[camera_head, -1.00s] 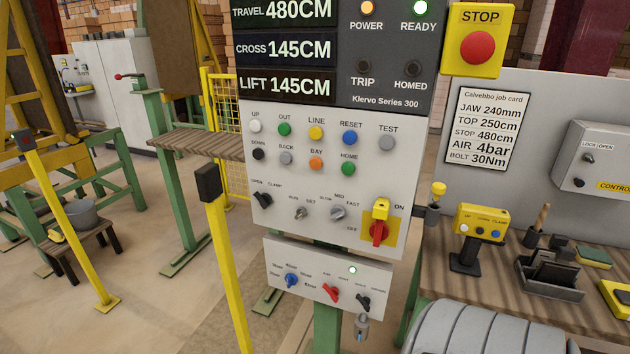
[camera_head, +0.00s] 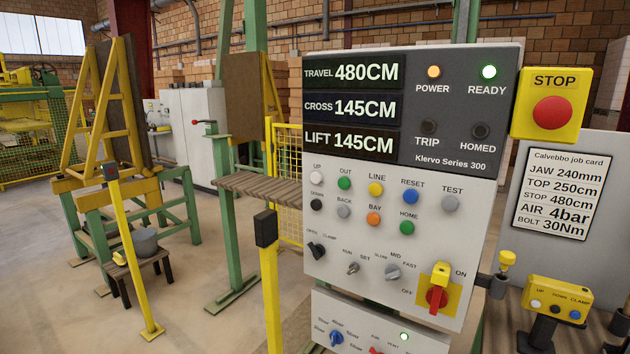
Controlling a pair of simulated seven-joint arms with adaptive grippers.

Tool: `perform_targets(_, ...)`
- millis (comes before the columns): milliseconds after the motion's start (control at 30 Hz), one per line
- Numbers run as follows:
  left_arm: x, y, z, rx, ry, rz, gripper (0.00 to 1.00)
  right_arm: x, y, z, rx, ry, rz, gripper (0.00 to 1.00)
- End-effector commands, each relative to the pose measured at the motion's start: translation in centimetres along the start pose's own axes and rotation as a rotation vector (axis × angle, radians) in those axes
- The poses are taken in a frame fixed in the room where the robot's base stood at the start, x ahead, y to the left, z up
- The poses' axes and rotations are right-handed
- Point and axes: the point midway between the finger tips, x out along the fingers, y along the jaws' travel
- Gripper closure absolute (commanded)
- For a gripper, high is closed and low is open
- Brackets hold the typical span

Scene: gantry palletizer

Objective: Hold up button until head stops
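The control panel (camera_head: 474,239) stands upright right of centre. Its white UP button (camera_head: 316,177) is at the top left of the button rows, above the black DOWN button (camera_head: 316,204). The displays read TRAVEL 480CM, CROSS 145CM and LIFT 145CM (camera_head: 352,143). Neither of my grippers is in view, and nothing touches the UP button.
A red STOP button (camera_head: 552,112) on a yellow box is at the panel's upper right. A job card (camera_head: 562,200) hangs behind it. A yellow post with a dark head (camera_head: 266,229) stands just left of the panel. Open floor lies at lower left, around a stool with a bucket (camera_head: 144,241).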

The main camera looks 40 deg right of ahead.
Motion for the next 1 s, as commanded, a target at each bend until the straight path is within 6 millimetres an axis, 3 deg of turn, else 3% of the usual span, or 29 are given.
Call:
perform_targets(133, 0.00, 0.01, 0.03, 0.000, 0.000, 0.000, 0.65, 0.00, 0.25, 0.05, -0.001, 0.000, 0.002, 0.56)
perform_targets(433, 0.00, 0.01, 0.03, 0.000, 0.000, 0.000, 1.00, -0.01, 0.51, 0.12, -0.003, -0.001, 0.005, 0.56)
perform_targets(1000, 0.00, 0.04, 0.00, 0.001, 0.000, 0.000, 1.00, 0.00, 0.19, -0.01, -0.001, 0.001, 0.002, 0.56)
